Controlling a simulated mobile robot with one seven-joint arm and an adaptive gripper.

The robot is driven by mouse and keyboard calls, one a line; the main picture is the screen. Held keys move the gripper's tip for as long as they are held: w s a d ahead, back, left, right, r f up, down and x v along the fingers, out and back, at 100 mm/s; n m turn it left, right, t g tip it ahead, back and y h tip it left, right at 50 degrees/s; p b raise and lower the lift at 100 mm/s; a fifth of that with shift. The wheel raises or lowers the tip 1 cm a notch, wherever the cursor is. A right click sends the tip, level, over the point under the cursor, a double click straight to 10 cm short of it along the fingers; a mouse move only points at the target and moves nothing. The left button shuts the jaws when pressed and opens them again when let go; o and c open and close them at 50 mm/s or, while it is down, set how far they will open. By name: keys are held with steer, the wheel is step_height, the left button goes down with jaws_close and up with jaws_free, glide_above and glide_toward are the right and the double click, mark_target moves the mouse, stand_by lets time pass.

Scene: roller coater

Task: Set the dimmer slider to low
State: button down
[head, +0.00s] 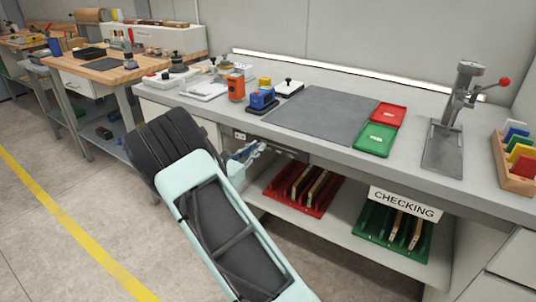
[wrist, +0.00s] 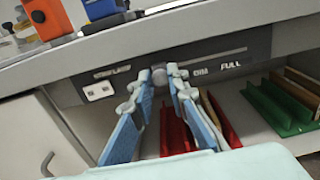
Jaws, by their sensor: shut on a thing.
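The dimmer panel (wrist: 215,60) is a dark strip on the bench's front edge, with a thin slot and the labels DIM and FULL below it. The grey slider knob (wrist: 159,77) is at the left end of the visible slot, left of the DIM label. My gripper (wrist: 160,73) is shut on the knob, one blue-padded finger on each side of it. In the head view my gripper (head: 252,150) is at the bench's front edge, and the knob cannot be made out there.
A white socket (wrist: 98,91) is left of the slider. Below is a shelf (head: 340,225) with a red rack (head: 325,200) and a green rack (head: 375,225). On the bench above are an orange device (head: 236,87) and a blue one (head: 263,98).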

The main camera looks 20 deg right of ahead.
steer(key=shift+w+a+r, duration=0.1)
steer(key=shift+w+a, duration=0.15)
steer(key=shift+w, duration=0.1)
steer(key=c, duration=1.9)
jaws_free()
steer(key=v, duration=1.2)
